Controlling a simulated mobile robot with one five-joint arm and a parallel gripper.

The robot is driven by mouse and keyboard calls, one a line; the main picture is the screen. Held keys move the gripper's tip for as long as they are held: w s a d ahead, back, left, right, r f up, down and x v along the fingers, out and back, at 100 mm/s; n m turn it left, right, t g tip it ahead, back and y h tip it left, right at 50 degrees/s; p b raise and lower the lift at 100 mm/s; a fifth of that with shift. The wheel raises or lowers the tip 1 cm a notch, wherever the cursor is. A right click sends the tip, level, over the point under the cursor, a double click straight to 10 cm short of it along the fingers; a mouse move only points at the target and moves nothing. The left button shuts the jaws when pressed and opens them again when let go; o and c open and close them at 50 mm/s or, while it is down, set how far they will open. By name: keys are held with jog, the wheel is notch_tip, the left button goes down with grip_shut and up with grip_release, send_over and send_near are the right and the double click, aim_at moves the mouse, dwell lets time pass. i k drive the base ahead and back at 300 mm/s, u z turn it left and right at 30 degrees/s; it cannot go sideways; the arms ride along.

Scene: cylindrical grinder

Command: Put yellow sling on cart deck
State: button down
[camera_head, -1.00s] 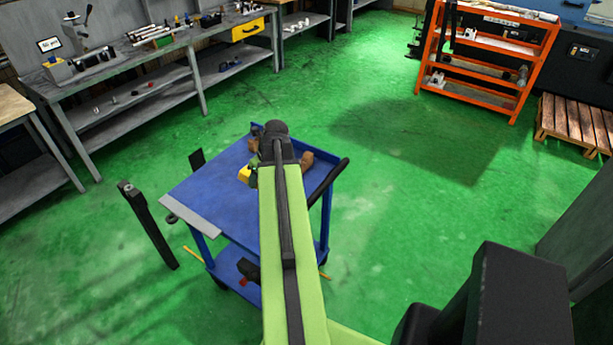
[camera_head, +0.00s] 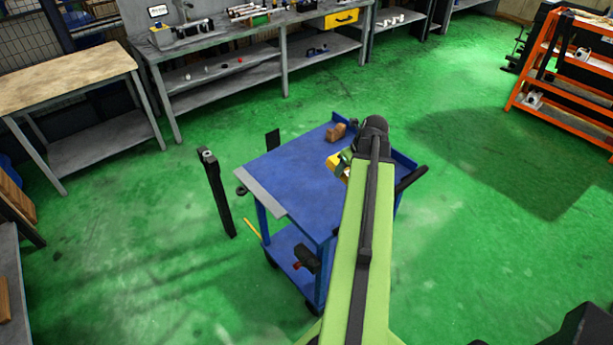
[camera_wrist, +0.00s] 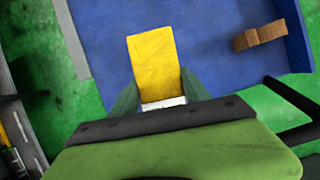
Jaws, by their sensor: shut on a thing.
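The yellow sling (camera_wrist: 154,65) shows in the wrist view as a flat yellow piece between the fingers of my gripper (camera_wrist: 157,98). My gripper is shut on it. In the head view a small part of the yellow sling (camera_head: 333,161) shows beside my gripper (camera_head: 344,165), with the rest hidden by my arm. The blue cart deck (camera_head: 290,185) lies beneath the gripper and sling, and it also fills much of the wrist view (camera_wrist: 205,30). I cannot tell whether the sling touches the deck.
A brown block (camera_head: 336,132) sits at the deck's far side. A black post (camera_head: 216,190) stands left of the cart. A grey workbench (camera_head: 225,55) and an orange shelf (camera_head: 560,70) stand farther back. The deck's left half is clear.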

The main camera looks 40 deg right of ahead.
aim_at(308, 174)
jog(key=u, duration=0.25)
jog(key=i, duration=0.95)
jog(key=z, duration=0.3)
